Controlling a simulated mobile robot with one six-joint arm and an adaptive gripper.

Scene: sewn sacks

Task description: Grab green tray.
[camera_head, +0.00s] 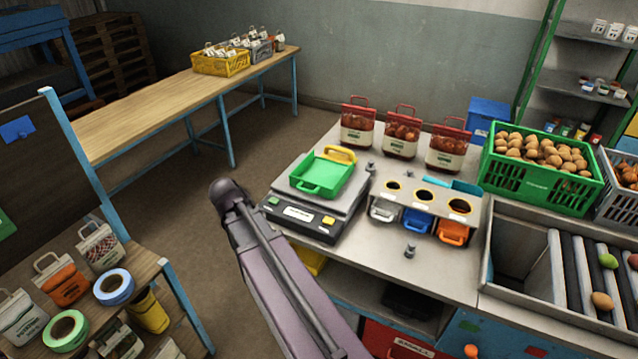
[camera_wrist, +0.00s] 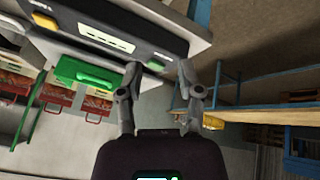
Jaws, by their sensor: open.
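The green tray (camera_head: 318,177) is a shallow open box with a loop handle at its front. It sits upright on the platform of the bench scale (camera_head: 297,214) and looks empty. In the wrist view the green tray (camera_wrist: 88,74) shows to the left of my gripper (camera_wrist: 160,68), partly cut off by the scale body (camera_wrist: 110,30). In the head view my arm reaches up to the left of the scale, and the fingers cannot be made out there.
A yellow handled piece (camera_head: 340,154) stands against the tray's back. Small grey weights (camera_head: 370,168) and a holder with coloured scoops (camera_head: 425,205) are at the right. Red-topped bags (camera_head: 402,135) stand behind. The floor (camera_head: 190,210) left of the bench is clear.

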